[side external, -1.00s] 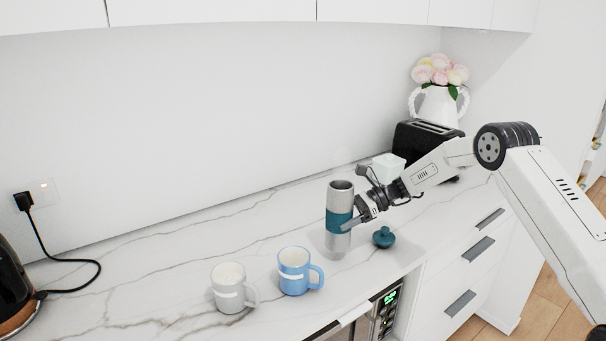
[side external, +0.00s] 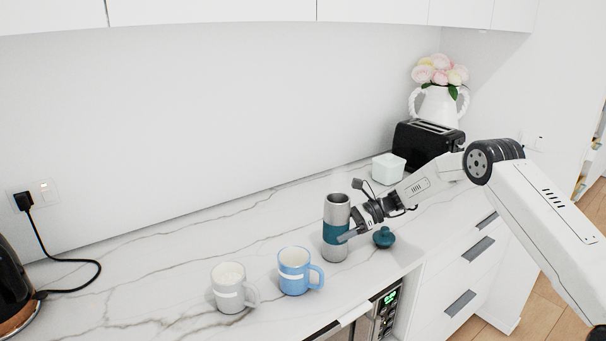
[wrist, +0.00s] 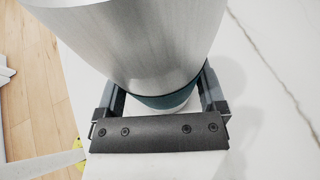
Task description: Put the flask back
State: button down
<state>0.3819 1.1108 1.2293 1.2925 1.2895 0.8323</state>
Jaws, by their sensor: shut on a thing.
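The flask (side external: 337,212) is a brushed-metal cylinder with a teal band and an open top. It stands upright at the counter's front part, and its base looks to be on or just above the marble; I cannot tell which. My gripper (side external: 347,234) is shut on the flask at the teal band, from the right side. In the wrist view the flask (wrist: 140,45) fills the upper middle, between the two fingers of my gripper (wrist: 160,100). The teal lid (side external: 384,238) lies on the counter just right of the flask.
A blue mug (side external: 293,272) and a grey mug (side external: 228,287) stand left of the flask. A pale square container (side external: 388,168), a black toaster (side external: 425,143) and a white flower pitcher (side external: 438,107) are behind. The black kettle (side external: 12,290) is far left. The marble counter (side external: 190,240) is clear behind the mugs.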

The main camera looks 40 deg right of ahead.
grip_release()
jog(key=v, duration=0.7)
jog(key=shift+s+d+r, duration=0.15)
jog(key=shift+d+r, duration=0.1)
dwell(0.4)
